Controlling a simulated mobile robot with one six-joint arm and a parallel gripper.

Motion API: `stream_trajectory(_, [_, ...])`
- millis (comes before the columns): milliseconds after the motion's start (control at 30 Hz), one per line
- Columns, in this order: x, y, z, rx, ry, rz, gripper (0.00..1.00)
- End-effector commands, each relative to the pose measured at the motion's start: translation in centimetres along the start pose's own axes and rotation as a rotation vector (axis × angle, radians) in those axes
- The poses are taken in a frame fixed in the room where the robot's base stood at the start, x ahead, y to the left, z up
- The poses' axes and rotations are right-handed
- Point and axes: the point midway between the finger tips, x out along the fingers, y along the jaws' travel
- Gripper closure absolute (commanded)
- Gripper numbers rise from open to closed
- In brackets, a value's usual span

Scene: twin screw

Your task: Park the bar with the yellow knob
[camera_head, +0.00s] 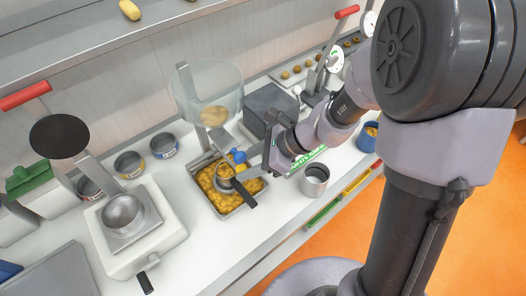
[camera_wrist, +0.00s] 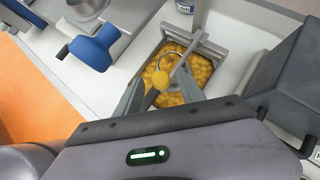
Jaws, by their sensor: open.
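The bar slants over a metal tray (camera_wrist: 213,45) filled with yellow pieces. My gripper (camera_wrist: 158,92) is open, with one finger on each side of the knob; I cannot tell whether either touches it. In the head view my gripper (camera_head: 252,170) reaches in from the right over the tray (camera_head: 222,212). The knob is small and crowded by the fingers there. A metal ring (camera_wrist: 172,61) shows under the bar.
A blue handle (camera_wrist: 95,46) is near the tray in the wrist view. A dark box (camera_head: 270,108), a clear bowl (camera_head: 205,85) and a grey cup (camera_head: 315,180) surround the tray. A white machine (camera_head: 140,235) stands left. The counter's front edge is close.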

Motion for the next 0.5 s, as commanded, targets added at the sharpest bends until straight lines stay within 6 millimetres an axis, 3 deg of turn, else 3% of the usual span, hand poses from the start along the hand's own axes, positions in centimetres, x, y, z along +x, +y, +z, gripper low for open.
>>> stream_trajectory(300, [-10.2,-0.1,0.4,0.002,0.000,-0.007,0.54])
stream_trajectory(500, [-14.9,-0.1,0.2,0.001,0.001,-0.004,0.54])
